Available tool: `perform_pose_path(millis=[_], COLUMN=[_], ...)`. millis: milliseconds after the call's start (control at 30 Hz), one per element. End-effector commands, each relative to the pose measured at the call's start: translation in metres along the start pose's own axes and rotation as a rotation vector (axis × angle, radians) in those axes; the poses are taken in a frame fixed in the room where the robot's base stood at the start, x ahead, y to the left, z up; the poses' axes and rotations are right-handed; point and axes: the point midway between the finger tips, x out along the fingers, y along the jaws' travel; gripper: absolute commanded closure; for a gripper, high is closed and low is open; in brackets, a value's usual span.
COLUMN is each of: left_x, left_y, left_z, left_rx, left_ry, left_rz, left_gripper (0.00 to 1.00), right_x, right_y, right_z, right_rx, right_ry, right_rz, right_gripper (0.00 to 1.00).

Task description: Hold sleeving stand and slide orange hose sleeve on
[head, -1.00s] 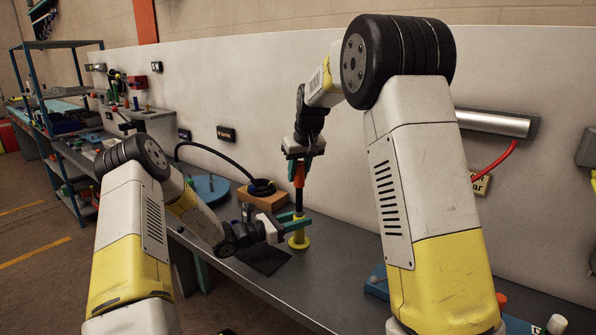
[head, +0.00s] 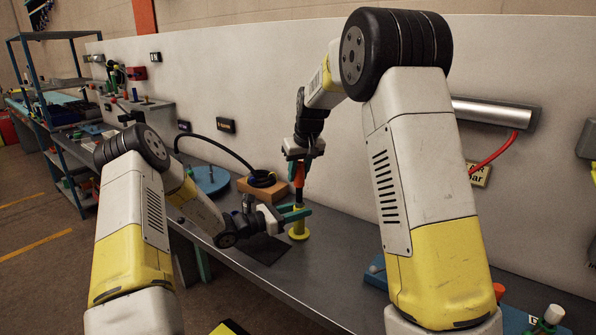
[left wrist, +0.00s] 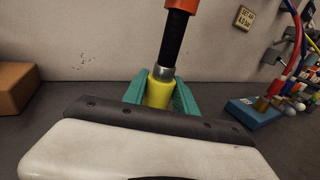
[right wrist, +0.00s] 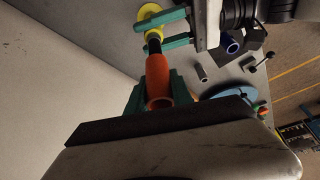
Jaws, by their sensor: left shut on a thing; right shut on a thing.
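The yellow sleeving stand (head: 299,232) stands upright on the bench, with a black hose (left wrist: 171,45) and its metal end rising from the top. My left gripper (head: 297,213) is shut on the stand's yellow post, which shows between its green fingers in the left wrist view (left wrist: 158,90). The orange sleeve (head: 299,174) is around the upper part of the hose, and black hose shows below it. My right gripper (head: 303,158) is shut on the sleeve from above. The right wrist view shows the sleeve (right wrist: 158,80) between the green fingers, in line with the stand.
A wooden block (head: 262,190) with a coiled black hose on it sits left of the stand, and a blue round plate (head: 208,181) lies farther left. A dark mat (head: 262,249) lies in front. A blue rack with fittings (left wrist: 258,108) is to the right. The wall is close behind.

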Motion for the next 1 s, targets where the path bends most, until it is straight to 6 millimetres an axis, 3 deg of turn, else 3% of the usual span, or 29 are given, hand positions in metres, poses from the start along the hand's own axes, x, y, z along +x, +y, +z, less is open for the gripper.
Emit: perform_pose_path(millis=[1000], left_x=[0.000], left_y=[0.000], left_z=[0.001], left_rx=[0.000], left_ry=[-0.001], left_rz=[0.000], left_gripper=[1.00], right_x=[0.029], right_y=[0.000], right_z=[0.012], right_rx=[0.000], right_ry=[-0.001], right_rz=[0.000], right_gripper=[1.00])
